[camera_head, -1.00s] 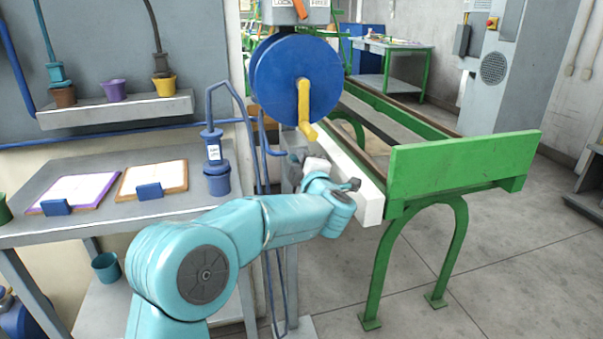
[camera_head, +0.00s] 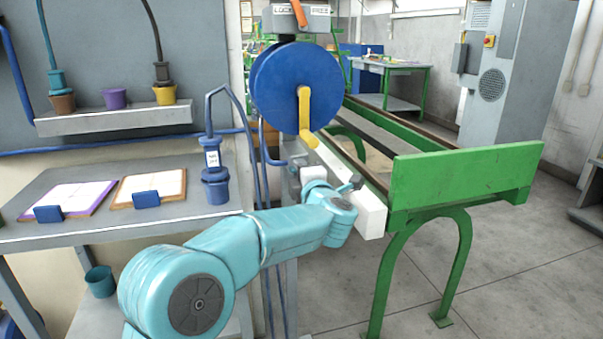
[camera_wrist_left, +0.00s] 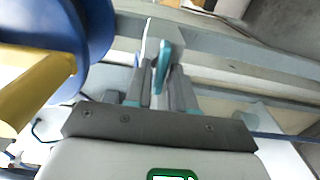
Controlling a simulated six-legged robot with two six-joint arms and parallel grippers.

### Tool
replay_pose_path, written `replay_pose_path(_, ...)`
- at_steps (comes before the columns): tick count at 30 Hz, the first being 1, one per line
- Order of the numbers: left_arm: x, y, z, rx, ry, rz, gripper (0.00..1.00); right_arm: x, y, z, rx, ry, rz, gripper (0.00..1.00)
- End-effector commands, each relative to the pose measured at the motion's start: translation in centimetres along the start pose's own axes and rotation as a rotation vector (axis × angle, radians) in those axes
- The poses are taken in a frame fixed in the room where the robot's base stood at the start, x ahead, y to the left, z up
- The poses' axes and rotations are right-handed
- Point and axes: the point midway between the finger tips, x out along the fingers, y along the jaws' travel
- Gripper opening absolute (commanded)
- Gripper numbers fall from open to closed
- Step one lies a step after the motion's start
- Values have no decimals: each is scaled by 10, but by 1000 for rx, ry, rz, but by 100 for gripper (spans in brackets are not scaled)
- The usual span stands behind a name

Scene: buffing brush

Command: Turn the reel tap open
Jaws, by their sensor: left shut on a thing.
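The blue hose reel (camera_head: 297,85) with its yellow crank (camera_head: 305,110) stands at the centre of the head view. My left arm reaches up from the bottom left to below the reel. My left gripper (camera_head: 297,175) is small and mostly hidden there behind its white body. In the left wrist view my left gripper (camera_wrist_left: 162,88) is shut on a narrow teal piece (camera_wrist_left: 162,64), which seems to be the tap's handle. The rest of the tap is hard to make out. The reel (camera_wrist_left: 92,25) and crank (camera_wrist_left: 38,88) are close on the left there. My right gripper is not in view.
A green-ended bench (camera_head: 465,170) stands right of my wrist. A grey table (camera_head: 100,225) with clipboards and a blue canister (camera_head: 215,185) is at the left. A grey box (camera_head: 297,18) with an orange lever is above the reel. Open floor lies at the right.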

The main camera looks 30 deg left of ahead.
Motion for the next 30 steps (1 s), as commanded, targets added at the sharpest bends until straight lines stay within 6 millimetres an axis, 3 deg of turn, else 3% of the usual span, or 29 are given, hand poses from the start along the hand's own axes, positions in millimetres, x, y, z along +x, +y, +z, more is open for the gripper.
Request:
replay_pose_path(3, 0, 1, 0, -1, 1, 2, 0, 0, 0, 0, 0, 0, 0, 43)
replay_pose_path(4, 0, 1, 0, -1, 1, 2, 30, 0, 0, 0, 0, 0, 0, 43)
replay_pose_path(5, 0, 1, 0, -1, 1, 2, 37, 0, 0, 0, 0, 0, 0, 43)
replay_pose_path(14, -1, 1, 0, 0, 0, 1, 37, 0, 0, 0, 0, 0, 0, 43)
replay_pose_path(17, -10, 1, 1, 1, -2, 1, 37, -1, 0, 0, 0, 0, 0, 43)
replay_pose_path(20, -28, 2, 1, 1, -4, 1, 37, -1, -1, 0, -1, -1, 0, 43)
replay_pose_path(30, -118, 2, 1, 0, -6, 2, 37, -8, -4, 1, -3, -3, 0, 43)
